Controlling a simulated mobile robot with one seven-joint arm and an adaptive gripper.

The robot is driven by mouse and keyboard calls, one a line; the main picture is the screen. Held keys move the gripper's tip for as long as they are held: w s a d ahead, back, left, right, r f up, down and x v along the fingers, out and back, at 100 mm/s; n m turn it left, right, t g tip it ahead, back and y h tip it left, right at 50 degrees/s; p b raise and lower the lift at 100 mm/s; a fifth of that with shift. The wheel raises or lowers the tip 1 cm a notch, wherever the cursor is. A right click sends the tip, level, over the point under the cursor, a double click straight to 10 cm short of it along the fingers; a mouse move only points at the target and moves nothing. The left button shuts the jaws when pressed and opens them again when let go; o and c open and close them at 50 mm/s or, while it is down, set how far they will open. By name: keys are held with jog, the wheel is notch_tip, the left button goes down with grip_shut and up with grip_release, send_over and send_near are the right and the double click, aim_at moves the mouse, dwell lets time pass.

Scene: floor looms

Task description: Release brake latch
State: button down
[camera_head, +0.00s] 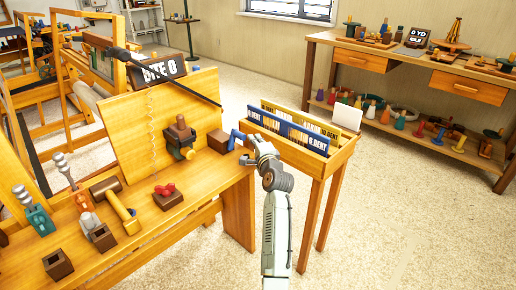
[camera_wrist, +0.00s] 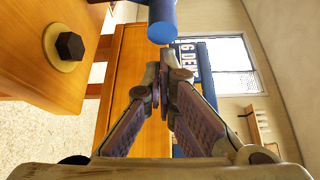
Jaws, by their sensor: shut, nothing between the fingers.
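A blue handle (camera_head: 236,138) stands at the right end of the wooden bench, beside the reed box. It may be the brake latch, but I cannot tell for sure. A blue rounded bar end, likely the same handle, shows near the top of the wrist view (camera_wrist: 161,22), just beyond my fingertips. My gripper (camera_head: 247,158) is close beside the blue handle, and whether it touches is unclear. In the wrist view my gripper (camera_wrist: 161,95) has its fingers together with nothing between them. A dark hexagonal knob on a yellow disc (camera_wrist: 68,45) is at upper left.
The wooden box (camera_head: 330,168) holding blue and yellow dent-marked reeds stands right of the bench. The bench (camera_head: 150,225) carries a hammer (camera_head: 122,212), several tools and small dark blocks. A dark rod (camera_head: 170,78) slants above it. Floor is clear to the right.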

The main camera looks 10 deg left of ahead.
aim_at(246, 139)
jog(key=n+b, duration=0.1)
jog(key=b, duration=0.1)
jog(key=s+a+n+t+b, duration=0.1)
jog(key=b, duration=0.1)
jog(key=n+y+b, duration=0.1)
jog(key=b, duration=0.2)
jog(key=shift+s+a+f, duration=0.1)
jog(key=shift+s+a, duration=0.05)
jog(key=shift+s, duration=0.1)
jog(key=n+b, duration=0.1)
jog(key=b, duration=0.2)
jog(key=s+a+n+t+y+b, duration=0.1)
jog(key=n+b, duration=0.1)
jog(key=b, duration=0.1)
jog(key=shift+s, duration=0.1)
jog(key=n+b, duration=0.1)
jog(key=b, duration=0.1)
jog(key=s+r+n+y+b, duration=0.1)
jog(key=n+b, duration=0.1)
jog(key=shift+s+a+t+y+b, duration=0.1)
jog(key=shift+a+t+y+b, duration=0.2)
jog(key=shift+a+t+b, duration=0.1)
jog(key=shift+s+a+r+n+b, duration=0.2)
jog(key=shift+s+a+n+b, duration=0.1)
jog(key=shift+b, duration=0.15)
jog(key=shift+s, duration=0.15)
